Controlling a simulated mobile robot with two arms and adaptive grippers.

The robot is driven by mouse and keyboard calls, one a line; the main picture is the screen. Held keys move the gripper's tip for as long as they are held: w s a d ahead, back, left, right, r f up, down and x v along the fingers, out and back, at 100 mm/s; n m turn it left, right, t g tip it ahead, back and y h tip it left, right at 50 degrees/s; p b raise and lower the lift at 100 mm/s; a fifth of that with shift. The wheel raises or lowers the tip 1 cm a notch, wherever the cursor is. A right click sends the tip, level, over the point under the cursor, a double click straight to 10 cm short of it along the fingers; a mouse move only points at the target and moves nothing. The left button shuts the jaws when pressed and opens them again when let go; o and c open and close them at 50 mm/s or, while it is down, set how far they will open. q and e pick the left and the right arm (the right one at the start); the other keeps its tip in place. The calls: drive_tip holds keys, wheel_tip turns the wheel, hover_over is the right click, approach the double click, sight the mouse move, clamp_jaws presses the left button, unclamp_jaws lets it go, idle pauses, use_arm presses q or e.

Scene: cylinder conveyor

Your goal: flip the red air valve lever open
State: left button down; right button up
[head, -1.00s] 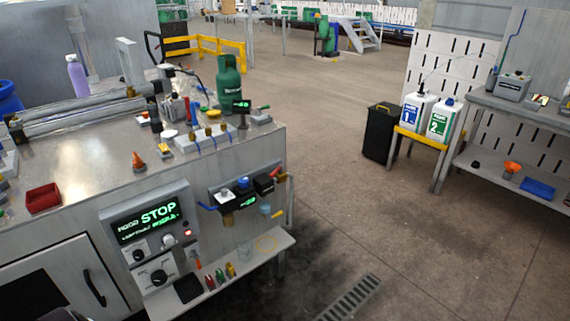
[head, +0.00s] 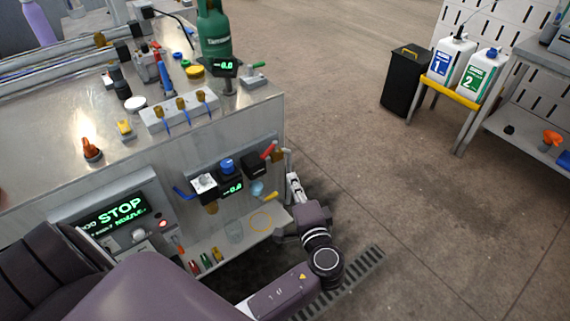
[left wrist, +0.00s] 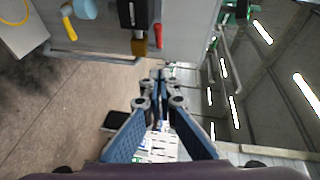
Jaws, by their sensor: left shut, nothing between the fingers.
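The red air valve lever (head: 268,150) sits at the right end of the air unit on the bench's front panel, tilted up to the right. In the left wrist view the lever (left wrist: 158,36) is just beyond my fingertips, beside a brass part (left wrist: 139,46). My left gripper (head: 291,180) is just right of and below the lever, by the panel's right edge. In the left wrist view its fingertips (left wrist: 159,75) are together, empty and apart from the lever. My right gripper is not in view.
A black valve block (head: 254,164) adjoins the lever. A grey rail (left wrist: 95,57) runs near the fingers. Open floor (head: 365,190) lies to the right.

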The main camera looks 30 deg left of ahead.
use_arm(q)
drive_tip(key=r+p+x, duration=0.1)
drive_tip(key=x, duration=0.4)
drive_tip(key=p, duration=0.2)
approach(272, 148)
drive_tip(key=x, duration=0.4)
drive_tip(key=shift+w+a+f, duration=0.1)
drive_tip(key=shift+w, duration=0.1)
drive_tip(key=shift+a+f, duration=0.25)
drive_tip(key=shift+a, duration=0.2)
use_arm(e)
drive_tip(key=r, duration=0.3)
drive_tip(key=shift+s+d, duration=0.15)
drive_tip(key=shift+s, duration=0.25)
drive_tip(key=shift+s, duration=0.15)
